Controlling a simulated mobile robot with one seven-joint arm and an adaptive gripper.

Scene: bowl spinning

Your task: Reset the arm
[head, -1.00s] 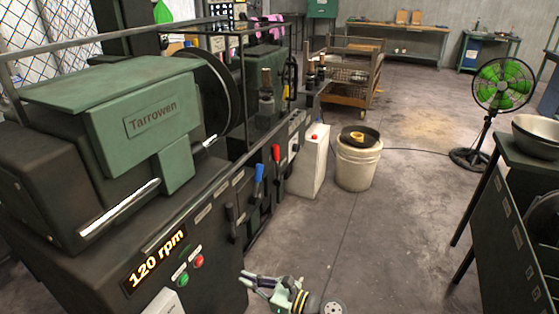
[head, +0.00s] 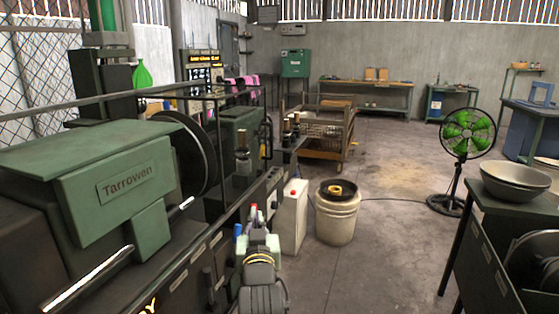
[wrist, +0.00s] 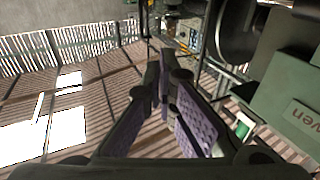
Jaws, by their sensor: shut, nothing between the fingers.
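My gripper (wrist: 165,78) shows in the wrist view with its dark fingers and purple pads brought together at the tips. Nothing is held between them. In the head view my arm (head: 259,268) stands raised at the bottom centre, beside the green lathe marked Tarrowen (head: 125,178). The arm's end is near the lathe's levers, and the fingers are hard to make out there. The wrist view is tilted and looks towards the roof beams and windows, with part of the green machine at the right.
A white bucket (head: 337,222) with a dark bowl on top stands right of my arm, near a white canister (head: 291,216). A green fan (head: 467,133) and a dark table with metal bowls (head: 515,172) are at the right. The middle floor is clear.

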